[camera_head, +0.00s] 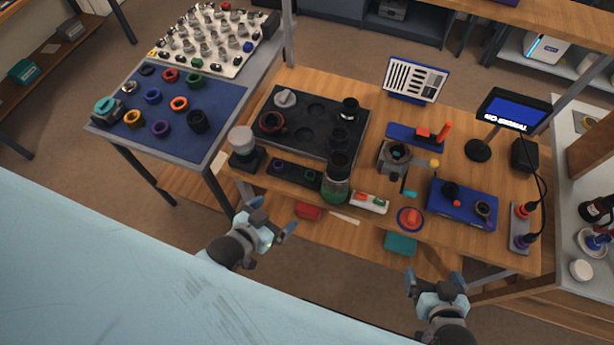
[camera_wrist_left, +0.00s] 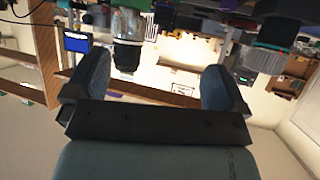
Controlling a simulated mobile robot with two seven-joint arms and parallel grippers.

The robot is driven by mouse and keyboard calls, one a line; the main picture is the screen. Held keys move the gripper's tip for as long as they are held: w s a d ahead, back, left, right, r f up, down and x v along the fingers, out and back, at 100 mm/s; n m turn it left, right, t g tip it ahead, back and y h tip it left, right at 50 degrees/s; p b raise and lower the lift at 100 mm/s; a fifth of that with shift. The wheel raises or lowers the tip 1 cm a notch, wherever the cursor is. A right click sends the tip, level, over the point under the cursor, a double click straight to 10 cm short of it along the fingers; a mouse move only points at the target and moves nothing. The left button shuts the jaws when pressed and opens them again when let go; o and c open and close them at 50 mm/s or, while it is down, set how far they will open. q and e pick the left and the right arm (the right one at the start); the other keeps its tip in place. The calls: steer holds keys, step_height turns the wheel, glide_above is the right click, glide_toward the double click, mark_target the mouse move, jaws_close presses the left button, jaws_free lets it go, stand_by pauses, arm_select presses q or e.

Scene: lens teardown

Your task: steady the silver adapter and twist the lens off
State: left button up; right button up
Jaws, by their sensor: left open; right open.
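A black lens (camera_head: 339,160) stands upright in a stack near the bench's front edge. Below it is a pale silver band, likely the silver adapter (camera_head: 335,178), above a green base (camera_head: 335,194). In the left wrist view, where the scene looks upside down, the black lens (camera_wrist_left: 127,55) and silver band (camera_wrist_left: 128,25) show beyond my fingers. My left gripper (camera_head: 272,216) is open and empty, in front of the bench and left of the stack. My right gripper (camera_head: 434,277) is open and empty, in front of the bench's right half. Neither touches the stack.
A grey-topped cylinder (camera_head: 241,138) stands left of the stack. A black tray (camera_head: 290,128) lies behind it. A red-and-white item (camera_head: 370,202), an orange knob (camera_head: 410,217) and a blue box (camera_head: 462,204) sit to the right. A blue mat (camera_head: 172,103) with rings is far left.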

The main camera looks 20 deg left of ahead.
mark_target(337, 178)
arm_select(q)
steer(key=w+d+f+m+t+h+b, duration=0.1)
steer(key=w+d+h, duration=0.1)
steer(key=w, duration=0.3)
steer(key=w+d+f+m+h+b, duration=0.1)
steer(key=w+d+h, duration=0.1)
steer(key=w+d, duration=0.3)
steer(key=w+d+f+m+t+h+b, duration=0.1)
steer(key=w+d+f+h+b, duration=0.1)
steer(key=w+d, duration=0.2)
steer(key=shift+w+m+t, duration=0.3)
steer(key=shift+w, duration=1.45)
arm_select(e)
steer(key=shift+w+f, duration=0.1)
steer(key=shift+f, duration=0.15)
